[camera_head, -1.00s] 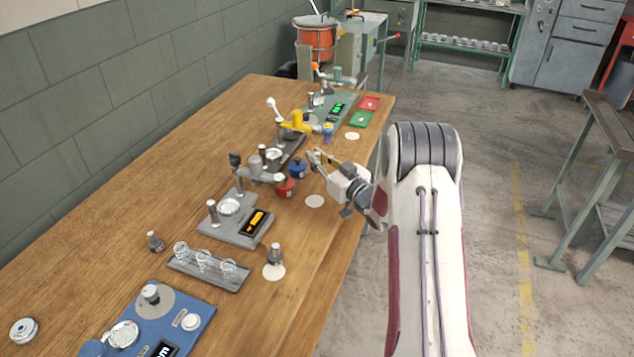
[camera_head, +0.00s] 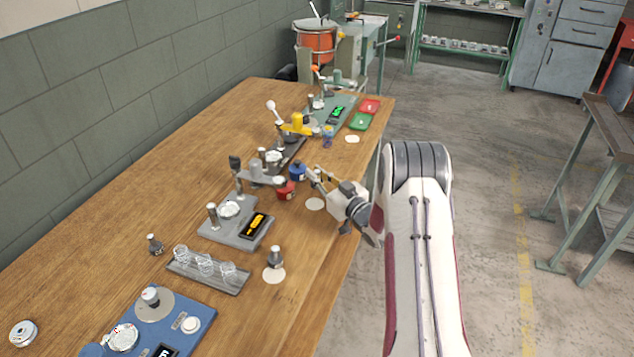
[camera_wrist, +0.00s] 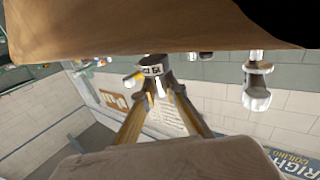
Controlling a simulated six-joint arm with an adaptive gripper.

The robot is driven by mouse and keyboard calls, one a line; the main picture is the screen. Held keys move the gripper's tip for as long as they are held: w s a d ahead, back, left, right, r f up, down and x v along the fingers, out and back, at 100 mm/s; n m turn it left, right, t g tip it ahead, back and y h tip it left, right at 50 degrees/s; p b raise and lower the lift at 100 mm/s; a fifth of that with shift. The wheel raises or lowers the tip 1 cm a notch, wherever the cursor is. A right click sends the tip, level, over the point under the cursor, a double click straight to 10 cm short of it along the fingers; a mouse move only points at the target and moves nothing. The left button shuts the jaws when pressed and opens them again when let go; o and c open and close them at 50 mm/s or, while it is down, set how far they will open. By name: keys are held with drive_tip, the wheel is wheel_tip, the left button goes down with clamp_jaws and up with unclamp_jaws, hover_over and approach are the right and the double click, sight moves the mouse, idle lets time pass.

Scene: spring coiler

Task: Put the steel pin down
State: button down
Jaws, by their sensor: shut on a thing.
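My gripper (camera_head: 315,179) is above the right edge of the wooden table, close to a round white pad (camera_head: 315,204). In the wrist view its two fingers (camera_wrist: 157,92) come together. The fingers are shut on a small bright piece, seemingly the steel pin (camera_wrist: 160,87). A dark round part with a light, marked band (camera_wrist: 152,70) shows right at the fingertips; I cannot tell whether the pin touches it. In the head view the pin is too small to make out clearly.
A red pot (camera_head: 286,190) and a blue pot (camera_head: 298,171) stand just left of my gripper. A grey gauge station (camera_head: 228,222) is further left. A glass-holding rack (camera_head: 207,270) and a metal part on another pad (camera_head: 275,257) are nearer. Bare table lies between.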

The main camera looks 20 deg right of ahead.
drive_tip(key=shift+f, duration=1.25)
drive_tip(key=shift+f, duration=0.2)
drive_tip(key=c, duration=2.1)
unclamp_jaws()
drive_tip(key=shift+s, duration=0.15)
drive_tip(key=shift+s+d+f, duration=0.1)
drive_tip(key=shift+s+d, duration=0.25)
drive_tip(key=shift+s, duration=0.85)
drive_tip(key=shift+s+d+f, duration=0.1)
drive_tip(key=shift+s+d, duration=0.2)
drive_tip(key=shift+s, duration=0.95)
drive_tip(key=shift+s+d+f, duration=0.1)
drive_tip(key=shift+s+d, duration=0.25)
drive_tip(key=shift+s, duration=0.85)
